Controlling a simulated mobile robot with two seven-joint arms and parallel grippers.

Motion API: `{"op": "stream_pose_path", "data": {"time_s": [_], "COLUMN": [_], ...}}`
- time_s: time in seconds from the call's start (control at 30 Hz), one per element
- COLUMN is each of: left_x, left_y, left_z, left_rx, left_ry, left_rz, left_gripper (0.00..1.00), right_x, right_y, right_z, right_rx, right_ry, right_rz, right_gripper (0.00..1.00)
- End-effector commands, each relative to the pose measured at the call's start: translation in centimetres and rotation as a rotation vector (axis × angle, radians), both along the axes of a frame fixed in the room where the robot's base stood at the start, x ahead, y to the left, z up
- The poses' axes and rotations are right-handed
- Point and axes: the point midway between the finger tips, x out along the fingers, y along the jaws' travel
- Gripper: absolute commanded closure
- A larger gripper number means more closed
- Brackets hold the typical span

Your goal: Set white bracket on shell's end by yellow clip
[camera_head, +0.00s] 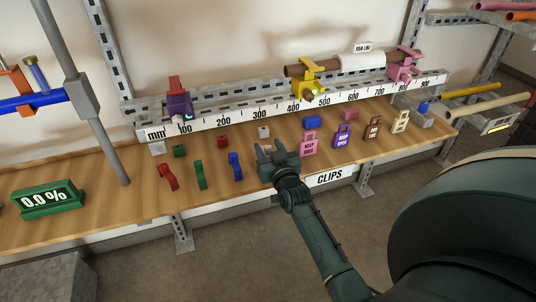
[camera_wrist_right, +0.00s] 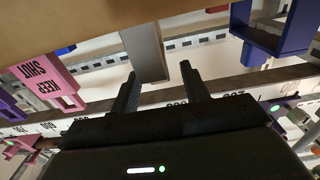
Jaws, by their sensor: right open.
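A pale grey-white bracket (camera_wrist_right: 146,50) shows in the right wrist view, with its end between my right gripper's two fingertips and apart from them. In the head view my right gripper (camera_head: 278,152) is open over the clip row and hides most or all of that bracket. A small white block (camera_head: 264,132) sits just behind it. The white shell (camera_head: 362,62) lies around the brown pipe (camera_head: 332,66) above the ruler. The yellow clip (camera_head: 308,80) holds the pipe left of the shell. The open fingers also show in the right wrist view (camera_wrist_right: 159,88). My left gripper is not in view.
A blue bracket (camera_head: 235,166) stands left of my right gripper and a pink KEEP SHUT clip (camera_head: 309,143) right of it. The long ruler rail (camera_head: 245,117) runs behind. A pink clip (camera_head: 403,68) is at the shell's right.

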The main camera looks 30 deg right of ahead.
Motion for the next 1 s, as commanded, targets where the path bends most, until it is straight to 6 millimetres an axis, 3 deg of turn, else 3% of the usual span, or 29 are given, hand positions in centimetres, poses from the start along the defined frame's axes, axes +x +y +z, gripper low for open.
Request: {"op": "stream_pose_path", "data": {"time_s": [0.3,0.87,1.0], "left_x": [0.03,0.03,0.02], "left_y": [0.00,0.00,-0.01], "left_z": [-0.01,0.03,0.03], "left_rx": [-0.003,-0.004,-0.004], "left_ry": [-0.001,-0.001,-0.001], "left_rz": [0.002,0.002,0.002], "left_gripper": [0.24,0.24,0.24], "right_x": [0.81,0.78,0.78], "right_y": [-0.21,-0.18,-0.18], "right_z": [-0.01,-0.03,-0.02], "right_rx": [-0.001,0.000,0.000], "right_ry": [0.000,0.000,0.000], "right_rz": [0.000,0.000,0.000], "right_gripper": [0.55,1.00,1.00]}}
